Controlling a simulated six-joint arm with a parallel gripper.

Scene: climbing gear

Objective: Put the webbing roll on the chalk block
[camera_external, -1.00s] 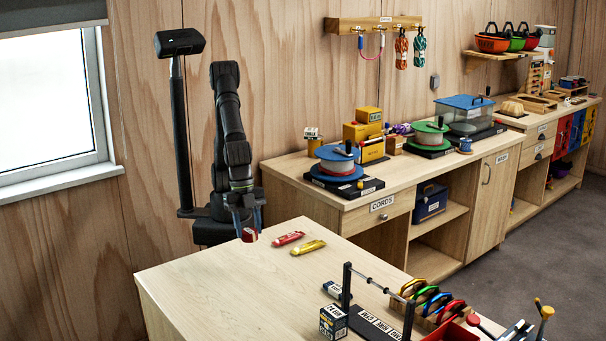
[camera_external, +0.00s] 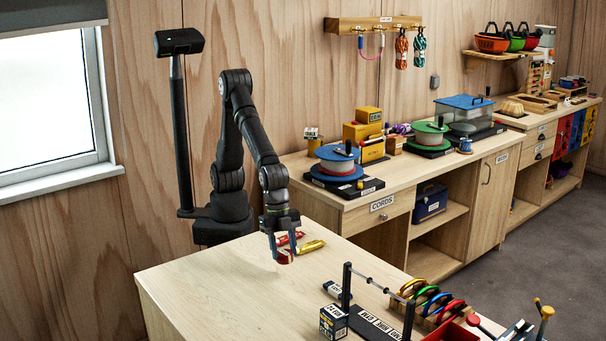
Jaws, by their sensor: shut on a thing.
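My gripper (camera_external: 283,256) points down over the left part of the near table. It is shut on a small red and pale roll, which I take as the webbing roll (camera_external: 285,257); the fingers hide part of it. The roll appears just above the table top, though the exact gap cannot be told.
A red tube (camera_external: 288,238) and a yellow tube (camera_external: 310,247) lie close behind my gripper. A black upright frame with a bar (camera_external: 375,290) stands at right. A rack of coloured rings (camera_external: 435,302) is beyond it. The table's front left (camera_external: 220,300) is bare.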

